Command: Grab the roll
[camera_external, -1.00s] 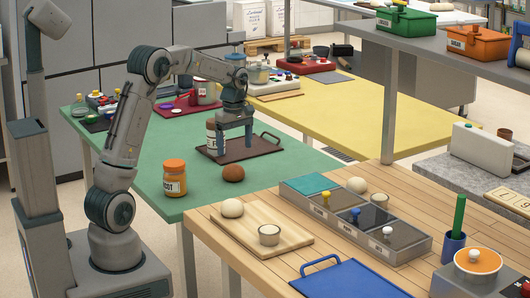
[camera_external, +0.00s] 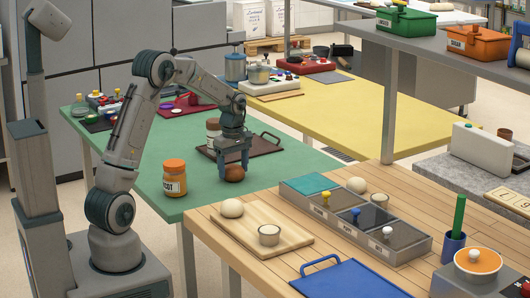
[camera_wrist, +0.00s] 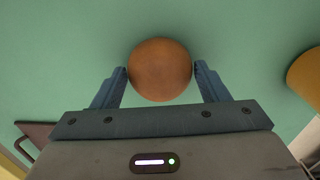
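The roll (camera_external: 235,174) is a round brown bun on the green table, near its front edge. My gripper (camera_external: 234,173) is down over it, with one finger on each side. In the wrist view the roll (camera_wrist: 160,70) sits between the two blue-grey fingertips (camera_wrist: 161,72), very close to both. The fingers are spread about as wide as before, and I see no clear grip. Part of the roll is hidden behind the fingers in the external view.
An orange-lidded jar (camera_external: 175,178) stands left of the roll. A dark brown tray (camera_external: 262,146) and a white-labelled jar (camera_external: 213,133) are behind. The wooden counter (camera_external: 215,224) is in front, with a pale dough ball (camera_external: 232,208) on a board.

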